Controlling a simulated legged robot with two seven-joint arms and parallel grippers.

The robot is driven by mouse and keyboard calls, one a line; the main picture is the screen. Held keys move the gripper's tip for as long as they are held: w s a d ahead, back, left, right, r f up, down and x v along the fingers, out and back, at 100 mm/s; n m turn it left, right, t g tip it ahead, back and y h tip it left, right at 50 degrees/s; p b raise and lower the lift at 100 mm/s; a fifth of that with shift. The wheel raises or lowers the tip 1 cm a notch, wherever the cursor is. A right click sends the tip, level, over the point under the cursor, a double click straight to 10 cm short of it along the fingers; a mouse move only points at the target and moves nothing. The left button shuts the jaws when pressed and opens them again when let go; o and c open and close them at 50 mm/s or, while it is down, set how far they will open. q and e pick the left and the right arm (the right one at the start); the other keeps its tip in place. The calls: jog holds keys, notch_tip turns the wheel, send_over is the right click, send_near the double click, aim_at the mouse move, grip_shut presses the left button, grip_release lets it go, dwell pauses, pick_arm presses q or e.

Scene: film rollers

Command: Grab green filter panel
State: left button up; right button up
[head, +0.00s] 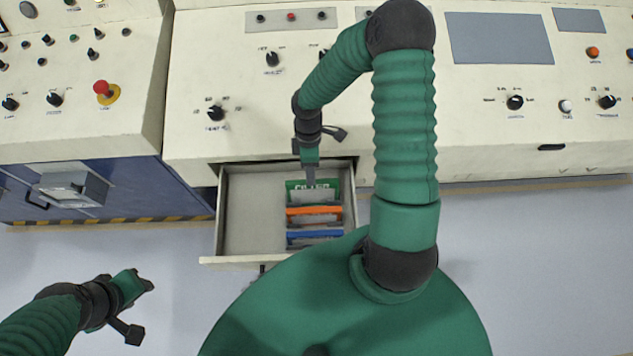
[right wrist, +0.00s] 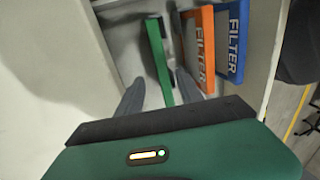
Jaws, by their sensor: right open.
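The green filter panel (head: 298,185) stands at the back of a row of filter panels in the open drawer (head: 250,210). In the right wrist view the green filter panel (right wrist: 158,58) shows edge-on between the two fingers of my right gripper (right wrist: 160,95). The fingers are open, one on each side of it, and apart from it. In the head view my right gripper (head: 310,172) is above the green panel and hides part of it. My left gripper (head: 143,283) is away from the drawer at the lower left; its finger opening is not clear.
An orange filter panel (head: 300,211) and a blue filter panel (head: 300,237) stand in front of the green one. The control console (head: 400,150) rises behind the drawer, with a red button (head: 101,87) at the left. The left part of the drawer is empty.

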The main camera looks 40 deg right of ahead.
aim_at(306, 184)
jog(key=f, duration=0.1)
jog(key=a+f, duration=0.2)
jog(key=shift+s+a+f, duration=0.2)
jog(key=shift+s, duration=0.1)
jog(key=shift+s+d+f, duration=0.25)
jog(key=shift+d+f, duration=0.55)
jog(key=shift+f, duration=0.1)
jog(key=shift+d, duration=0.2)
jog(key=shift+c, duration=1.2)
jog(key=shift+w+a, duration=0.1)
jog(key=shift+a, duration=0.4)
grip_shut()
pick_arm(q)
jog(key=shift+w+a+f, duration=0.1)
jog(key=shift+a+f, duration=0.1)
jog(key=shift+a, duration=0.35)
jog(key=shift+w+a+f, duration=0.1)
jog(key=shift+a+f, duration=0.05)
jog(key=shift+a, duration=0.35)
jog(key=shift+d, duration=0.1)
pick_arm(e)
jog(key=shift+d, duration=0.15)
